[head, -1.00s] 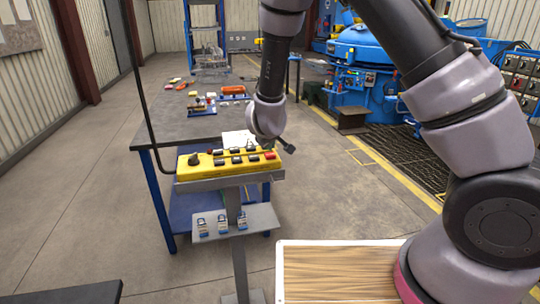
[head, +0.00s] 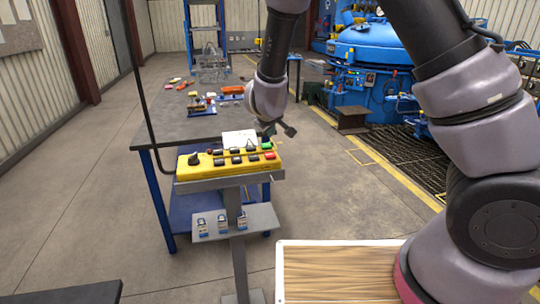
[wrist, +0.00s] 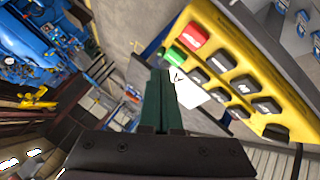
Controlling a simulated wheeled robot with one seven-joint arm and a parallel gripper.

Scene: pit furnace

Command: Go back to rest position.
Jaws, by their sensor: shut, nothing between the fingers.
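My gripper (head: 280,131) is in the air above the right end of the yellow control box in the head view, apart from its buttons. In the wrist view my gripper (wrist: 160,98) shows its dark green fingers together and nothing between them. The yellow control box (head: 187,172) sits on a grey stand and carries black buttons, a green one and a red one at its right end. The box also shows at the upper right of the wrist view (wrist: 222,38). The rest position itself is not marked in any view.
A shelf with padlocks (head: 264,218) juts from the stand. A wooden-topped surface (head: 340,273) is in front. A blue furnace (head: 368,50) stands back right. Open floor lies left.

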